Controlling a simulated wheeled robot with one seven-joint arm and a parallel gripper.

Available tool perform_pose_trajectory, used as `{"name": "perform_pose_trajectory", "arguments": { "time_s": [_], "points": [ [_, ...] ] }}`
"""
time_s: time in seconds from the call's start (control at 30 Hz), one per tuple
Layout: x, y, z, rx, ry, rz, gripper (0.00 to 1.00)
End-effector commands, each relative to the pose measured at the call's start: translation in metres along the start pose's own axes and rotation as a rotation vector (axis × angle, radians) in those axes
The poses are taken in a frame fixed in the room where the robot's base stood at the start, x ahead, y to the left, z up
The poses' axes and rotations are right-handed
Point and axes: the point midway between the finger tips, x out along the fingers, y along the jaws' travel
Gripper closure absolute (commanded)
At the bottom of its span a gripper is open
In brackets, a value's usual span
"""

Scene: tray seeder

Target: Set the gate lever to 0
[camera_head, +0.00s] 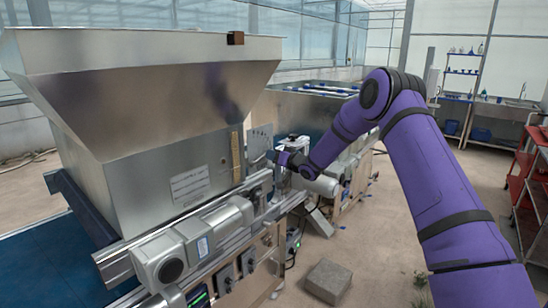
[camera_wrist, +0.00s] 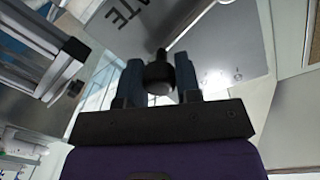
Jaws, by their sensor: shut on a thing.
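The gate lever shows in the wrist view as a dark round knob (camera_wrist: 160,73) on a short stem. My gripper (camera_wrist: 160,86) is shut on this knob, one finger on each side. Behind it is a grey metal scale plate (camera_wrist: 225,45) with part of the word "GATE" and a small mark near its lower edge, too small to read surely. In the head view my gripper (camera_head: 277,157) is at the seeder's side, beside the plate (camera_head: 260,141). The lever cannot be made out there, and its setting cannot be told.
The seeder's large metal hopper (camera_head: 145,110) stands left of my arm. A motor housing (camera_head: 190,245) and rails run along its lower front. A grey block (camera_head: 328,281) lies on the floor. A red cart (camera_head: 535,190) stands at the right; the floor between is mostly clear.

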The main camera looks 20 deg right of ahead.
Motion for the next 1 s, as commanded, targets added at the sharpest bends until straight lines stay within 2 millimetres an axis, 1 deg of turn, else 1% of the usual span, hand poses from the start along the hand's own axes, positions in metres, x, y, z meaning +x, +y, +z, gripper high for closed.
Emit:
{"name": "perform_pose_trajectory", "arguments": {
  "time_s": [0.03, 0.13, 0.4, 0.53, 0.67, 0.8, 1.0],
  "points": [
    [-0.001, 0.002, 0.001, 0.002, -0.001, 0.004, 0.67],
    [-0.001, 0.002, 0.001, 0.001, -0.001, 0.004, 0.44],
    [-0.001, 0.001, 0.001, 0.000, -0.001, 0.002, 0.44],
    [-0.008, 0.001, 0.000, 0.000, 0.000, 0.003, 0.44],
    [-0.027, 0.002, 0.000, 0.002, -0.001, 0.004, 0.44],
    [-0.054, 0.002, 0.000, 0.002, -0.001, 0.005, 0.44],
    [-0.088, 0.002, 0.000, 0.002, 0.000, 0.004, 0.44]
  ]
}}
